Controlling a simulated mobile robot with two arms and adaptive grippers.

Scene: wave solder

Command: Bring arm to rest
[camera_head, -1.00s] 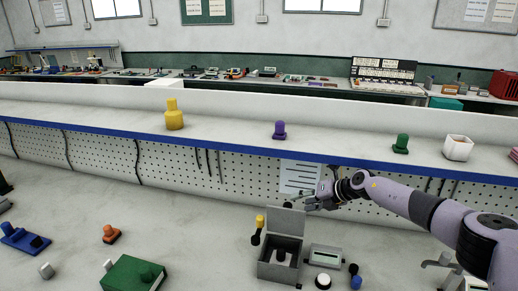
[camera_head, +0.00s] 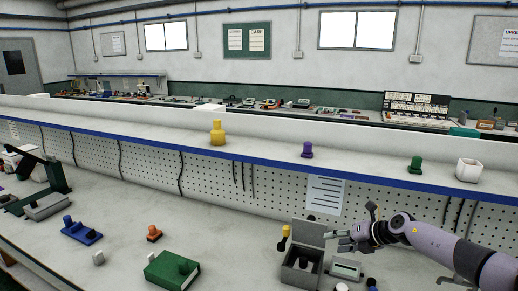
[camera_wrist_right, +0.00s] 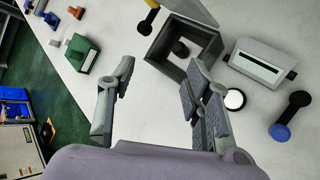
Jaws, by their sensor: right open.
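My right arm (camera_head: 430,238) comes in from the right in the head view. Its gripper (camera_head: 345,238) hangs above the bench, just right of the open grey box (camera_head: 299,274). In the right wrist view the fingers of my right gripper (camera_wrist_right: 155,100) are spread apart with nothing between them. The open grey box also shows in the right wrist view (camera_wrist_right: 165,55), beyond the fingertips, with a dark knob inside. My left gripper is not in view.
A grey device with a slot (camera_head: 345,269) stands right of the box. A green block (camera_head: 172,270), an orange piece (camera_head: 154,233) and a blue piece (camera_head: 80,230) lie to the left. A raised shelf (camera_head: 260,163) with a blue edge runs behind, holding a yellow piece (camera_head: 217,132).

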